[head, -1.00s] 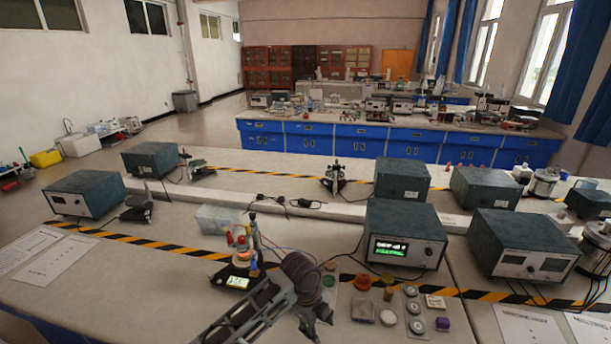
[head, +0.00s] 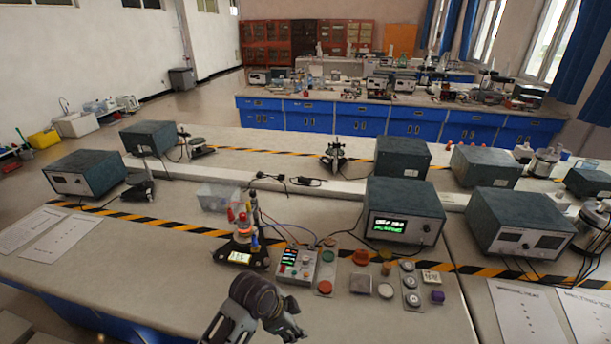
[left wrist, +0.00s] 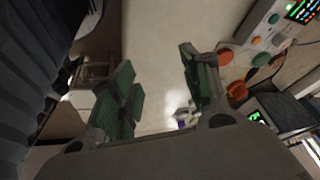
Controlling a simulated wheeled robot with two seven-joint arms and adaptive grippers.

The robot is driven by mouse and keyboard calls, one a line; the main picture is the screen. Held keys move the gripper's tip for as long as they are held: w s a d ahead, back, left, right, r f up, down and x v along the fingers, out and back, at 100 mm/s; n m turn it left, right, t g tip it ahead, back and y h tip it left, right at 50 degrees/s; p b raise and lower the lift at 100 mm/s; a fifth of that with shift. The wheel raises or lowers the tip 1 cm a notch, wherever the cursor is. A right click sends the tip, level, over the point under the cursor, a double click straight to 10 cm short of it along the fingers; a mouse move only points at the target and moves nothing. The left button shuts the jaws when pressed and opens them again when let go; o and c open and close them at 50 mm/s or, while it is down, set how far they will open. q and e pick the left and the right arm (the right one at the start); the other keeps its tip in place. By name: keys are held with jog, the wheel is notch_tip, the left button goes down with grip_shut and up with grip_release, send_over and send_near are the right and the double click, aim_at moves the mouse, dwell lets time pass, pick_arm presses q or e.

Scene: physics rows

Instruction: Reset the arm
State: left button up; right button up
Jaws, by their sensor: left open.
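My left arm comes in at the bottom of the head view. Its gripper (head: 290,332) is over the front part of the bench (head: 120,262), short of the small control box (head: 297,264). In the left wrist view the two green-padded fingers (left wrist: 158,95) stand wide apart with nothing between them. Pale bench surface shows behind them. The fingertips are small and partly hidden by the wrist in the head view. My right gripper is in neither view.

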pick_arm(q)
jog(key=shift+s+a+n+t+y, duration=0.25)
jog(key=shift+s+a+n+y, duration=0.35)
jog(key=shift+s+a+n, duration=1.95)
jog(key=shift+s+a+n+t+y, duration=0.2)
jog(key=shift+s+a+n+y, duration=0.55)
jog(key=shift+a+n, duration=2)
jog(key=shift+s+a+n+t+y, duration=0.35)
jog(key=shift+s+a+n, duration=1.15)
jog(key=shift+a, duration=2.65)
jog(key=s+f+m+g+b, duration=0.1)
jog(key=s+f, duration=0.1)
jog(key=f, duration=1.6)
jog(key=s+f+g+b, duration=0.1)
jog(key=s+f, duration=0.1)
jog(key=f, duration=1.5)
jog(key=s+a+f+b, duration=0.1)
jog(key=s+a+f, duration=0.1)
jog(key=s+f, duration=0.8)
jog(key=s+a+f, duration=0.2)
jog(key=s+f, duration=0.9)
jog(key=shift+s+f+g+b, duration=0.2)
jog(key=shift+s+g+b, duration=0.15)
jog(key=shift+g, duration=0.05)
